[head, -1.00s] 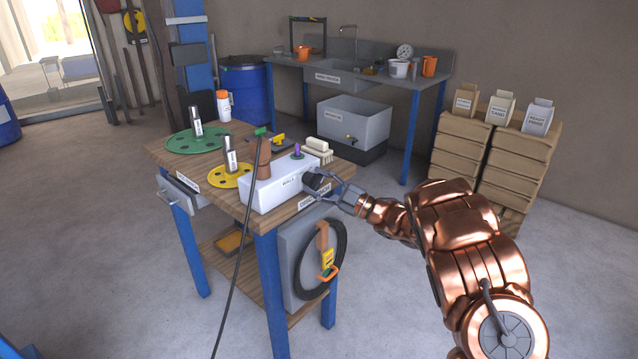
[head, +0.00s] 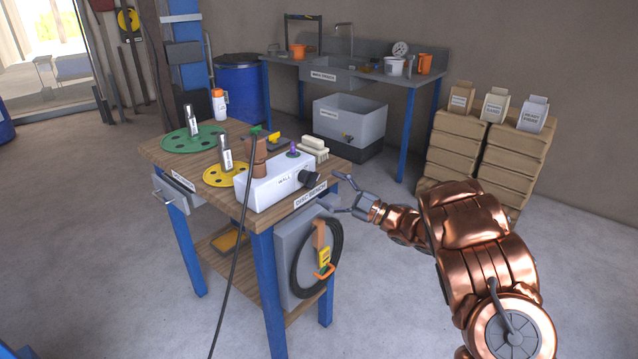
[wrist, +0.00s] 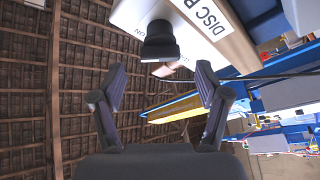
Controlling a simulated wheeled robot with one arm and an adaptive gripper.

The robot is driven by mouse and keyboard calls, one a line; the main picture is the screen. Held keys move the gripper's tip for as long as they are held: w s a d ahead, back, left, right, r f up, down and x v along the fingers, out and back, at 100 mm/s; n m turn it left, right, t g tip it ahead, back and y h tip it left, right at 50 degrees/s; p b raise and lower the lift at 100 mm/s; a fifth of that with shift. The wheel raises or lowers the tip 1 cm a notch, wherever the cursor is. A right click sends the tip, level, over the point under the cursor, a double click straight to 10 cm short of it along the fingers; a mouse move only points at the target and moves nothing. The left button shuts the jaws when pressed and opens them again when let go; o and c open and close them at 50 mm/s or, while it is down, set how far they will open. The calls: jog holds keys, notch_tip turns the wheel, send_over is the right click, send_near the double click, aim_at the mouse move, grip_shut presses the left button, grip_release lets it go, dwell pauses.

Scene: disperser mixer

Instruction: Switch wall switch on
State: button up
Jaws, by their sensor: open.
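The wall switch is a white box (head: 275,184) lettered WALL, with a black round knob (head: 312,180) on its right end. It sits at the right edge of the wooden bench top. My gripper (head: 333,192) is open and empty, just right of the knob and apart from it. In the wrist view the black knob (wrist: 160,42) lies ahead of and slightly above my open gripper (wrist: 160,80). Part of an ON marking shows beside it. The knob's exact turn position cannot be told.
The bench (head: 215,160) also holds a green disc (head: 180,140), a yellow disc (head: 222,176), a brush (head: 315,144) and a white bottle (head: 220,105). A black cable hangs in front. A coiled hose (head: 335,255) hangs on the bench side. Floor to the right is clear.

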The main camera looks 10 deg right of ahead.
jog(key=v, duration=0.7)
dwell(0.4)
